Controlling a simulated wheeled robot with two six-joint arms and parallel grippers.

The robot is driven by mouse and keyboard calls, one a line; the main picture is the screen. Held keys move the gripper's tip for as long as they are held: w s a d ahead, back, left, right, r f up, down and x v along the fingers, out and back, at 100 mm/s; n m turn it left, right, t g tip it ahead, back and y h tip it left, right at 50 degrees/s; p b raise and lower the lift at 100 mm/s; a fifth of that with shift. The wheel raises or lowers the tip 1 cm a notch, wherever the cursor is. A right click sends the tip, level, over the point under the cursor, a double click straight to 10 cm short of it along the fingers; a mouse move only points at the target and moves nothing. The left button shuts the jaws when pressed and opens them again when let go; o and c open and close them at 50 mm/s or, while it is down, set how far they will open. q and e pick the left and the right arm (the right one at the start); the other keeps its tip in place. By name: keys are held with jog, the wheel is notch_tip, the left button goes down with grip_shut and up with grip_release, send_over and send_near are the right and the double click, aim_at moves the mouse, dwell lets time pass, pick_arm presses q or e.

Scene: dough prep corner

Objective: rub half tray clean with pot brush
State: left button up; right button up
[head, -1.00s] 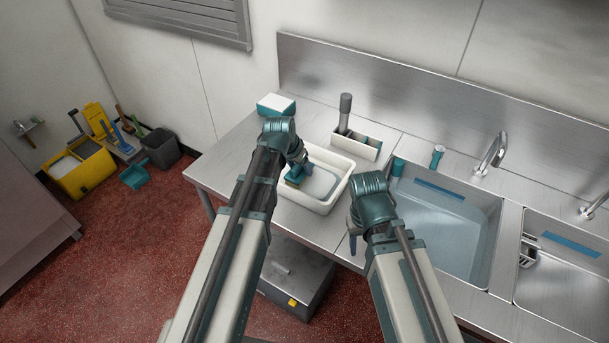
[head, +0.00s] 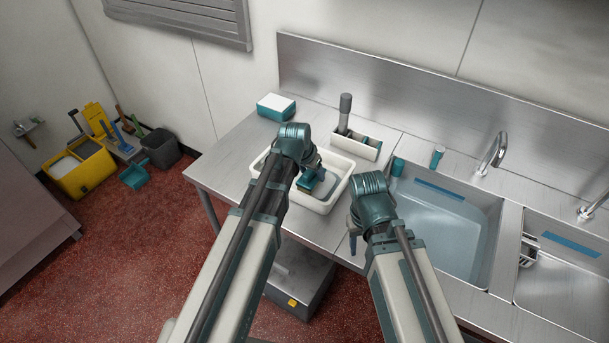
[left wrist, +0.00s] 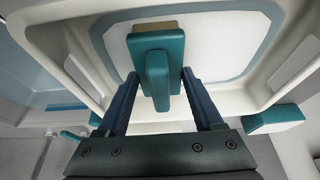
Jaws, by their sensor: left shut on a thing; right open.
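The white half tray (head: 335,157) lies on the steel counter, left of the sink. Its floor shows a pale patch edged by a blue-grey band, also in the left wrist view (left wrist: 262,68). My left gripper (head: 314,176) is inside the tray, shut on the teal pot brush (head: 304,184). In the left wrist view the brush (left wrist: 155,62) sits between both fingers (left wrist: 160,82), its tan underside toward the tray floor. I cannot tell if it touches the floor. My right gripper (head: 352,238) is open and empty at the tray's right, partly hidden by its arm.
A teal and white block (head: 276,107) stands behind the tray. A white caddy (head: 352,145) with a grey-handled tool is at the back. A water-filled sink (head: 445,230) and a tap (head: 492,150) are to the right. Bare counter (head: 228,165) lies left.

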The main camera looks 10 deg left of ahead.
pick_arm(q)
jog(key=shift+s+d, duration=0.15)
jog(key=shift+d, duration=0.25)
jog(key=shift+f, duration=0.1)
pick_arm(e)
jog(key=shift+f, duration=0.1)
pick_arm(q)
jog(key=shift+w+a, duration=0.3)
jog(key=shift+a, duration=0.5)
jog(key=shift+w+a, duration=0.3)
jog(key=shift+a, duration=0.5)
jog(key=shift+w+a, duration=0.3)
jog(key=shift+a, duration=0.5)
jog(key=shift+d, duration=0.15)
